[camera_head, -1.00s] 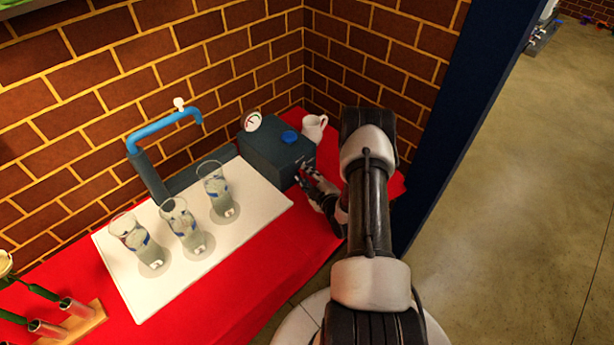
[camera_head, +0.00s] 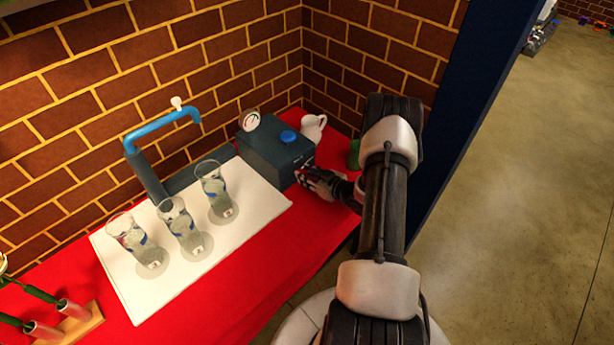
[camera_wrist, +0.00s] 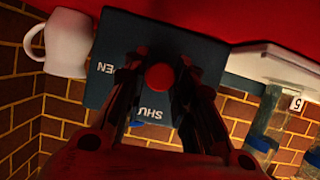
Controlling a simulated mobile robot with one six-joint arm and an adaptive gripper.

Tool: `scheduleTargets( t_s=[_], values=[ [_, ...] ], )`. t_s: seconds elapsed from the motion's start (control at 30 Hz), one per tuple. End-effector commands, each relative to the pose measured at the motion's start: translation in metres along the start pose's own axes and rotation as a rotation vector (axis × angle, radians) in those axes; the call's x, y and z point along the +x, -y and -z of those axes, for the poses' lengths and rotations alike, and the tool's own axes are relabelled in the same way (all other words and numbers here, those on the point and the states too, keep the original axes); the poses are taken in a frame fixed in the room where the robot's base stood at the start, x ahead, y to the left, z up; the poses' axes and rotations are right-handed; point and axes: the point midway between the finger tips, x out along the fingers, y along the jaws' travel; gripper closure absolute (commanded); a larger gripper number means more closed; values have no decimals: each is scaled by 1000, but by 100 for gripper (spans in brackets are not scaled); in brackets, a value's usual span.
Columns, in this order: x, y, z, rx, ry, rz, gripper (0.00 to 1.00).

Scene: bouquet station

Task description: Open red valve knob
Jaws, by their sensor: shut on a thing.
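The red valve knob (camera_wrist: 160,76) is on the front face of a dark grey box (camera_head: 275,150), between the lettering OPEN and SHUT, which shows upside down and partly hidden in the wrist view. My gripper (camera_wrist: 162,62) has a finger on each side of the knob and is shut on it. In the head view my gripper (camera_head: 304,176) is at the box's front face, and the knob is not clearly visible. A blue knob (camera_head: 289,136) and a round gauge (camera_head: 250,121) are on top of the box.
Several glasses (camera_head: 175,218) stand on a white board (camera_head: 245,215) under a blue tap (camera_head: 160,127). Brick walls close off the corner. The red tabletop (camera_head: 300,225) in front is clear.

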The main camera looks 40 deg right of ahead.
Motion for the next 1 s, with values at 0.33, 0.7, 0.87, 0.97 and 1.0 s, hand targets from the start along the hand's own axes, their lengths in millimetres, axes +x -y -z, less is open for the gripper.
scheduleTargets(
  t_s=[0.33,0.7,0.87,0.97,1.0],
  values=[
    [0,-1,-1,69,1,28,99],
    [0,-1,0,73,1,29,99],
    [0,0,0,73,0,29,66],
    [0,0,0,73,0,29,59],
    [0,0,0,72,0,29,56]
  ],
)
